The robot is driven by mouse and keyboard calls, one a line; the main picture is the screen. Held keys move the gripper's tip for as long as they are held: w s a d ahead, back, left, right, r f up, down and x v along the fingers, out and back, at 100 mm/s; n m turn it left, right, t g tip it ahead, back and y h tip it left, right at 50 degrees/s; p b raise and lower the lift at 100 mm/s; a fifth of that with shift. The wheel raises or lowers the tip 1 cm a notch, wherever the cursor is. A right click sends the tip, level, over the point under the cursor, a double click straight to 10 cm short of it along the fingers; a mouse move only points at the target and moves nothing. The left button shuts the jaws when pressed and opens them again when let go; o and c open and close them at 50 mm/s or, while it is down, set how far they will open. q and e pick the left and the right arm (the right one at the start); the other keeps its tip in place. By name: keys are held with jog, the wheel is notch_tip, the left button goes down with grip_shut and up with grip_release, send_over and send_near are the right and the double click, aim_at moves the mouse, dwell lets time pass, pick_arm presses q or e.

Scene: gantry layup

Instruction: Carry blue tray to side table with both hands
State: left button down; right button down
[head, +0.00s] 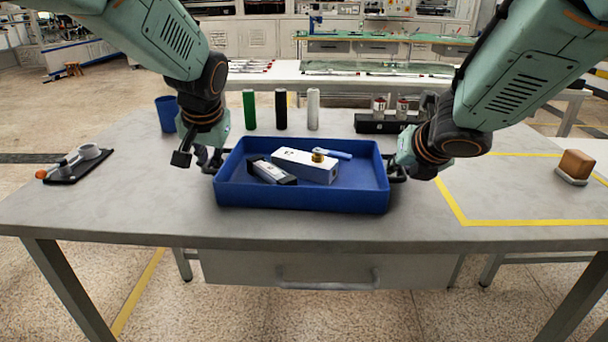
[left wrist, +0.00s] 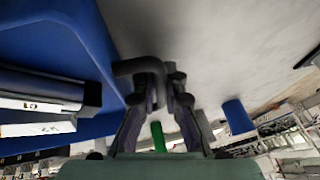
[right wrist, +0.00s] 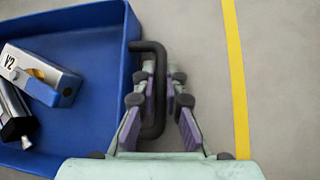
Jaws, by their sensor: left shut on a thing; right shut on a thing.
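The blue tray (head: 300,200) sits at the front middle of the grey table in the head view. It holds a white box marked V2 (head: 305,165), a dark and silver block (head: 270,172), a brass round piece and a blue-and-white tool (head: 332,153). My left gripper (head: 212,165) is at the tray's left end, shut on its dark handle (left wrist: 140,66). My right gripper (head: 398,172) is at the right end, shut on the other dark handle (right wrist: 155,95). The tray also shows in the left wrist view (left wrist: 60,40) and the right wrist view (right wrist: 100,75).
Green (head: 249,110), black (head: 281,110) and white (head: 313,109) cylinders stand behind the tray. A blue cup (head: 167,114) is at back left, a black holder (head: 385,123) at back right.

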aim_at(401, 172)
pick_arm(q)
jog(key=shift+w+r, duration=0.1)
jog(key=shift+r, duration=0.1)
pick_arm(e)
jog(key=shift+w+r, duration=0.1)
jog(key=shift+r, duration=0.05)
